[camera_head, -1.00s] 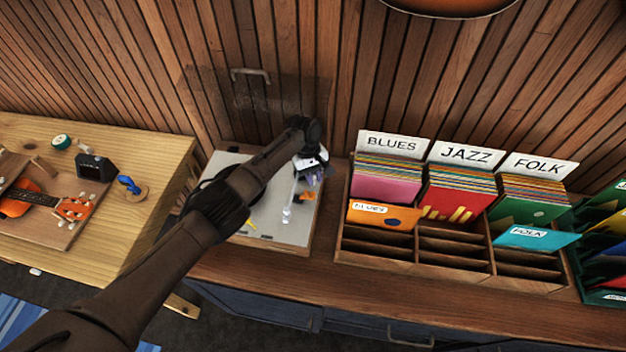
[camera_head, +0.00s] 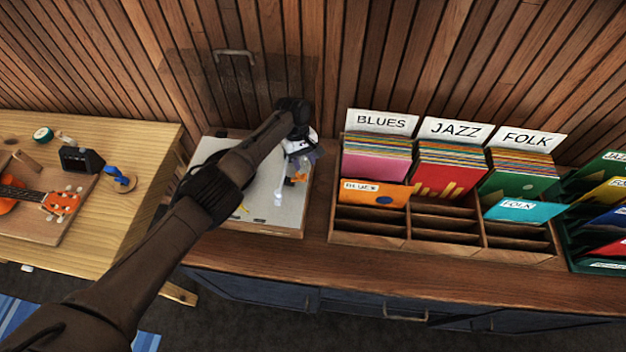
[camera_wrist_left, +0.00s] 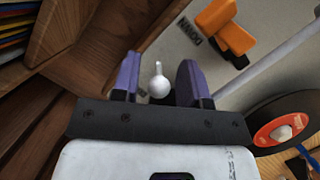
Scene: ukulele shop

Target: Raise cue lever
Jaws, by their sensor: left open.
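The turntable (camera_head: 240,219) has a pale grey deck and stands at the left end of the wooden counter. My left gripper (camera_head: 301,158) is over its back right part, with the arm crossing the deck. In the left wrist view the gripper (camera_wrist_left: 158,84) is open, its two purple fingers apart. A white ball-ended stem (camera_wrist_left: 158,85), apparently the cue lever, shows between the fingers; I cannot tell whether they touch it. An orange and black piece (camera_wrist_left: 226,30) lies beyond, beside a "DOWN" label (camera_wrist_left: 191,28). A white tonearm tube (camera_wrist_left: 272,58) runs to the right. My right gripper is not in view.
A black record (camera_wrist_left: 291,110) with an orange label lies right in the wrist view. A wooden record rack (camera_head: 372,235) stands right of the turntable. A clear raised lid (camera_head: 240,78) is behind it. A workbench (camera_head: 110,225) with a ukulele (camera_head: 60,203) is at left.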

